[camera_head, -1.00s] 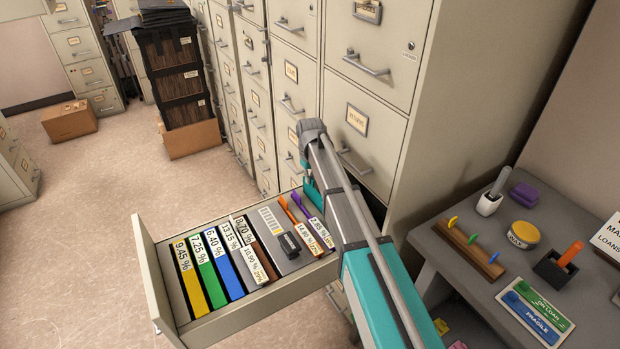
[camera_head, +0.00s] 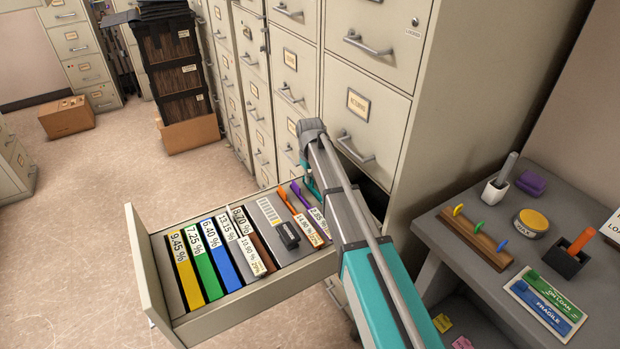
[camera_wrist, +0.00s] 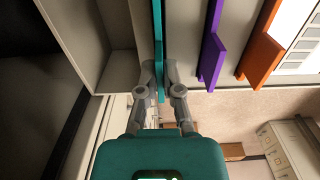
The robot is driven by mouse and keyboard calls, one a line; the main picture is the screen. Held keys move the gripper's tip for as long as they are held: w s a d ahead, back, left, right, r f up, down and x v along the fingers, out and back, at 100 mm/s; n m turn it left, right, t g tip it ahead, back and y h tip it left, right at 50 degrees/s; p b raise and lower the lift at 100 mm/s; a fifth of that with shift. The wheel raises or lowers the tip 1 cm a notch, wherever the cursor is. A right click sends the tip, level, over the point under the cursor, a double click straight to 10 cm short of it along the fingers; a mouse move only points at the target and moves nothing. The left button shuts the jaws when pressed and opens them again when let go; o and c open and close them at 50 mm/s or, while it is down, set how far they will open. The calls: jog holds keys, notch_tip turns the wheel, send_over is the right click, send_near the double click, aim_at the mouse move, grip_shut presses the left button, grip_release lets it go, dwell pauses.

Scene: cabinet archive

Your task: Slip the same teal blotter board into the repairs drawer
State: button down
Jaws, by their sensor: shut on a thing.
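The teal blotter board (camera_wrist: 158,35) is a thin upright sheet in the wrist view. My gripper (camera_wrist: 159,72) is shut on its near edge. In the head view my gripper is mostly hidden behind my arm, with a bit of teal (camera_head: 309,180) showing at the back end of the open drawer (camera_head: 255,303). In the wrist view the board stands between a bare grey compartment and a purple divider (camera_wrist: 210,60). How deep it sits, and whether it touches the drawer floor, I cannot tell. The drawer's own label is not readable.
The drawer holds coloured folders (camera_head: 207,262), a calculator-like device (camera_head: 270,215), a dark stamp-like block (camera_head: 287,234) and an orange divider (camera_wrist: 262,45). A closed cabinet drawer (camera_head: 360,120) is above. A grey side table (camera_head: 480,270) with desk items stands right.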

jog(key=shift+f+b, duration=0.3)
jog(key=shift+f, duration=0.2)
jog(key=c, duration=0.7)
grip_release()
jog(key=shift+r, duration=0.15)
jog(key=shift+r+p, duration=3.4)
jog(key=shift+p, duration=0.15)
jog(key=shift+f, duration=0.15)
notch_tip(320, 180, down, 7)
jog(key=b, duration=0.7)
notch_tip(320, 180, up, 17)
jog(key=p, duration=1.6)
jog(key=shift+p, duration=0.4)
